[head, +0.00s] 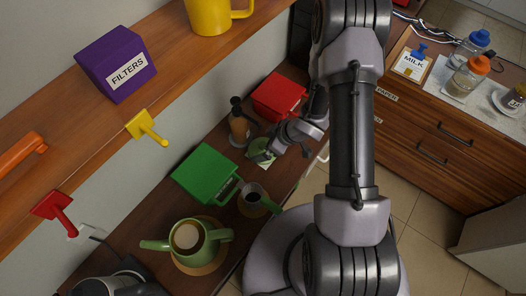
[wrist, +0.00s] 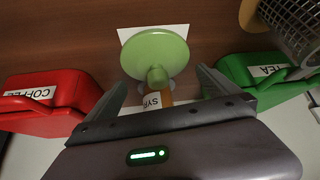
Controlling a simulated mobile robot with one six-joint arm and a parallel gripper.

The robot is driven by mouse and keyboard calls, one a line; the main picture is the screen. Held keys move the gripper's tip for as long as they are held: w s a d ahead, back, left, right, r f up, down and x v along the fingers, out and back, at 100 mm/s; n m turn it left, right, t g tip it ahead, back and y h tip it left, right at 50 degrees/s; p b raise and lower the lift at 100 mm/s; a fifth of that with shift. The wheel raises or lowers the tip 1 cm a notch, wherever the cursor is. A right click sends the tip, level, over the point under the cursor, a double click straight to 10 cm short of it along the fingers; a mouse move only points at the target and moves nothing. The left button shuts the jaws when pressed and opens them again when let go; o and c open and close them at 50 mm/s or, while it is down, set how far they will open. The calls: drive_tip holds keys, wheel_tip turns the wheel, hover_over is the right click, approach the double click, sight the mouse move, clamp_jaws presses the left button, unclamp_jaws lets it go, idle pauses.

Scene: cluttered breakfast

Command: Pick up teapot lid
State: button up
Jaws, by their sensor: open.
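The teapot lid is a light green disc with a round knob. In the wrist view the lid (wrist: 155,50) lies knob toward the camera on a white card, ahead of and between my fingers. In the head view the lid (head: 258,146) is partly hidden by my gripper (head: 273,150). My gripper (wrist: 160,90) is open, its dark fingers spread either side of the knob's line, with nothing held. The green teapot (head: 187,245) stands lidless on a round mat at the lower left of the head view.
A syrup bottle (wrist: 153,99) stands close by the lid. A red coffee box (wrist: 50,105) lies left and a green tea box (wrist: 245,75) right in the wrist view. A metal strainer (wrist: 292,25) is at upper right. A wooden shelf (head: 70,120) overhangs the counter.

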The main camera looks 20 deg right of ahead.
sight(259, 147)
drive_tip(key=b+x, duration=0.1)
drive_tip(key=x, duration=0.3)
drive_tip(key=shift+b, duration=0.3)
drive_tip(key=shift+w+f, duration=0.15)
drive_tip(key=shift+c, duration=0.7)
drive_tip(key=c, duration=1)
drive_tip(key=shift+o, duration=0.2)
drive_tip(key=shift+r, duration=0.2)
